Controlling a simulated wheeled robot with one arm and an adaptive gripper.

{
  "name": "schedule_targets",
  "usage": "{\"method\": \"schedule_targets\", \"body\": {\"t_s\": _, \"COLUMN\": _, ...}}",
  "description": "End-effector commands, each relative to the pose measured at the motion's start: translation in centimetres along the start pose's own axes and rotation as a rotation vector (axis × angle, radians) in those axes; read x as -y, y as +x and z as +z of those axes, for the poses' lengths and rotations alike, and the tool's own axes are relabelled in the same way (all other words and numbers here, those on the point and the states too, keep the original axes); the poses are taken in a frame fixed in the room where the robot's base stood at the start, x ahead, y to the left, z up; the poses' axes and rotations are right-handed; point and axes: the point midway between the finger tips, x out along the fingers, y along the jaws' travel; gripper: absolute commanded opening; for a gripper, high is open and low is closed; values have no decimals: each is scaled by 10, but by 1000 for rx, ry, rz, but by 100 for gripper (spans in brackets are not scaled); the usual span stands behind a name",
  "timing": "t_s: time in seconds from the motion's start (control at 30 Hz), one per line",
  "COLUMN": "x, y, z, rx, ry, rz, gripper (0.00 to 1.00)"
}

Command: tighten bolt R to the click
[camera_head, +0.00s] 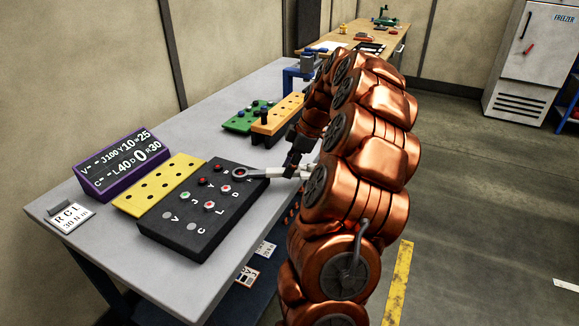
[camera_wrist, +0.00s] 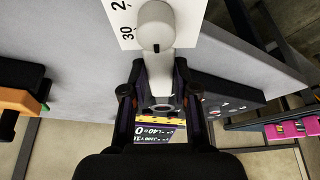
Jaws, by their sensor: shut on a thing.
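In the head view, the black bolt block (camera_head: 180,238) lies on the bench with lettered bolt places in two rows. My gripper (camera_head: 297,160) is shut on a grey wrench (camera_head: 275,173) at the block's right end. The wrench's ring end lies over the place beside the mostly covered letter R. The ring appears to surround bolt R (camera_head: 239,173), but its exact seating is unclear. In the wrist view, the pale wrench (camera_wrist: 160,70) runs between the two dark fingers of my gripper (camera_wrist: 154,88). A round knob and a white plate marked 30 show above.
A purple display (camera_head: 125,162) reads R30, and a white card (camera_head: 69,217) reads R C L, 30 N m. A yellow plate (camera_head: 160,184) lies behind the block. Green (camera_head: 248,117) and orange (camera_head: 278,118) blocks stand farther back. Bare bench lies at the front left.

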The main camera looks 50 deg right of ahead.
Motion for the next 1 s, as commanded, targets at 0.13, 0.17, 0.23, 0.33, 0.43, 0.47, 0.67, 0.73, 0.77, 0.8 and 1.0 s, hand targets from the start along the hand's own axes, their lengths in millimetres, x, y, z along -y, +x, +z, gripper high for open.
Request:
{"method": "schedule_targets", "body": {"t_s": 0.13, "x": 0, "y": -1, "z": 0, "rx": 0, "ry": 0, "rz": 1, "gripper": 0}}
{"method": "schedule_targets", "body": {"t_s": 0.17, "x": 0, "y": -1, "z": 0, "rx": -1, "ry": 0, "rz": 1, "gripper": 0}}
{"method": "schedule_targets", "body": {"t_s": 0.23, "x": 0, "y": -1, "z": 0, "rx": -1, "ry": 2, "rz": 3, "gripper": 0}}
{"method": "schedule_targets", "body": {"t_s": 0.33, "x": 3, "y": 0, "z": 0, "rx": -1, "ry": 23, "rz": 12, "gripper": 0}}
{"method": "schedule_targets", "body": {"t_s": 0.43, "x": 8, "y": 0, "z": 0, "rx": -1, "ry": 57, "rz": 31, "gripper": 0}}
{"method": "schedule_targets", "body": {"t_s": 0.47, "x": 10, "y": 0, "z": 0, "rx": -1, "ry": 69, "rz": 36, "gripper": 0}}
{"method": "schedule_targets", "body": {"t_s": 0.67, "x": 21, "y": 2, "z": -1, "rx": -1, "ry": 138, "rz": 59, "gripper": 0}}
{"method": "schedule_targets", "body": {"t_s": 0.73, "x": 22, "y": 1, "z": -1, "rx": -1, "ry": 152, "rz": 67, "gripper": 0}}
{"method": "schedule_targets", "body": {"t_s": 0.77, "x": 23, "y": 0, "z": -2, "rx": -2, "ry": 156, "rz": 70, "gripper": 0}}
{"method": "schedule_targets", "body": {"t_s": 0.8, "x": 23, "y": 0, "z": -2, "rx": -2, "ry": 160, "rz": 72, "gripper": 0}}
{"method": "schedule_targets", "body": {"t_s": 1.0, "x": 23, "y": 0, "z": -2, "rx": -1, "ry": 163, "rz": 71, "gripper": 0}}
